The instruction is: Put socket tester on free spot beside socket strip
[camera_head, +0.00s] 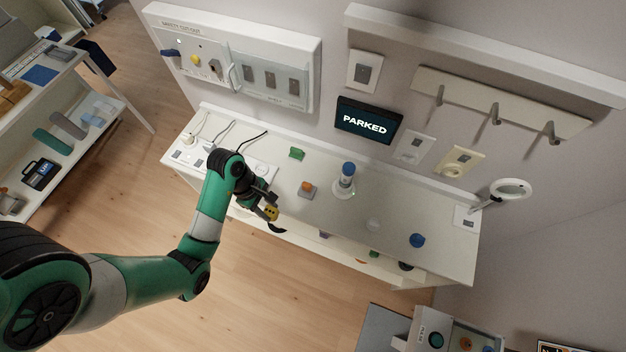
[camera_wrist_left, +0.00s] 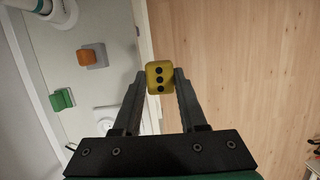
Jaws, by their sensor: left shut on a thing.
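The socket tester is a small yellow block (camera_head: 271,212) with three black dots on its face. It also shows in the left wrist view (camera_wrist_left: 159,78), between the two fingertips. My left gripper (camera_head: 268,208) is shut on it and holds it by the bench's front edge, with floor behind it in the wrist view. The white socket strip (camera_head: 193,157) lies on the left part of the bench, with plugs and cables at it. My arm hides part of it. A white socket (camera_wrist_left: 105,116) shows in the wrist view. My right gripper is in neither view.
On the white bench (camera_head: 330,218) stand a green block (camera_head: 296,153), a grey block with an orange top (camera_head: 307,188), a blue-topped white cylinder (camera_head: 346,176) and a blue round thing (camera_head: 417,240). Bare bench lies between them. A screen reading PARKED (camera_head: 367,121) is on the wall.

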